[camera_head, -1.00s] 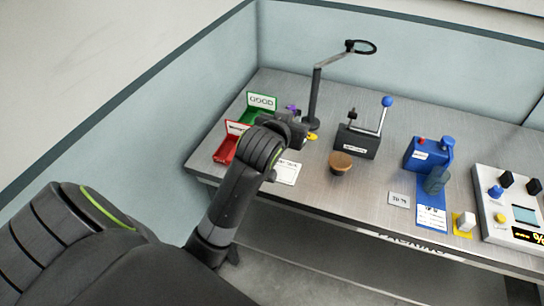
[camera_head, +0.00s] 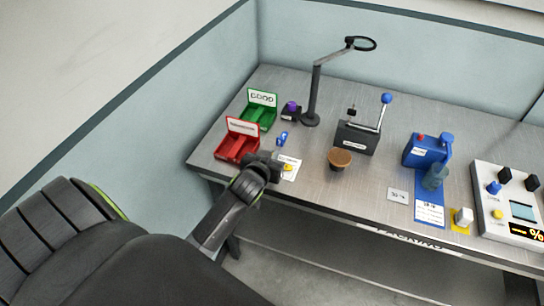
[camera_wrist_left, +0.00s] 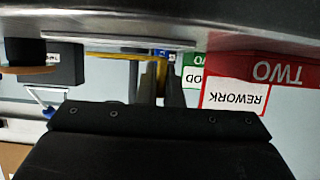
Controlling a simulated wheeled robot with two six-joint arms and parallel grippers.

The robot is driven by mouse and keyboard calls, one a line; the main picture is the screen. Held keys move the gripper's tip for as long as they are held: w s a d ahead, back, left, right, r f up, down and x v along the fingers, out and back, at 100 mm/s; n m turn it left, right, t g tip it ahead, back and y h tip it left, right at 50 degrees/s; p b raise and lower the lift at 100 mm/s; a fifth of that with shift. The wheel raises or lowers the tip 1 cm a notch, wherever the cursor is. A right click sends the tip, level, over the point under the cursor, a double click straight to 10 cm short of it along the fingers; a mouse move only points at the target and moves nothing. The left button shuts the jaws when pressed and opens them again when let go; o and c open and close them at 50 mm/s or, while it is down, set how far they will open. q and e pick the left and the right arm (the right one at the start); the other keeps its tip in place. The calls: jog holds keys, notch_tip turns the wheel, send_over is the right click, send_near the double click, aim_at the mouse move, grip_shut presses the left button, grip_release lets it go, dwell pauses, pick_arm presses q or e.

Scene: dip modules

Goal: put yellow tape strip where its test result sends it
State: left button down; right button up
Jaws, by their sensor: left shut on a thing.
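My left gripper (camera_head: 279,163) is shut on the yellow tape strip (camera_head: 288,167), above or at a white printed card (camera_head: 291,174) near the table's front edge. In the left wrist view, which looks upside down, the yellow strip (camera_wrist_left: 115,56) sticks out to the left from between my dark fingers (camera_wrist_left: 163,70). The red tray (camera_head: 232,154) has a sign that reads REWORK (camera_wrist_left: 236,97) in the wrist view. The green tray (camera_head: 262,117) behind it is marked GOOD. My right gripper is not in view.
A small blue piece (camera_head: 282,138) lies behind the card. A magnifier lamp (camera_head: 314,95), a lever press (camera_head: 357,138), a round brown-topped pot (camera_head: 339,160), a blue device (camera_head: 424,152) and a tester with a display (camera_head: 510,215) stand rightward.

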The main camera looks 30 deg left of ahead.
pick_arm(q)
jog(key=shift+f, duration=0.25)
jog(key=shift+f, duration=0.15)
jog(key=c, duration=1.6)
grip_release()
jog(key=b+v, duration=0.1)
jog(key=v, duration=1.1)
jog(key=shift+s, duration=0.1)
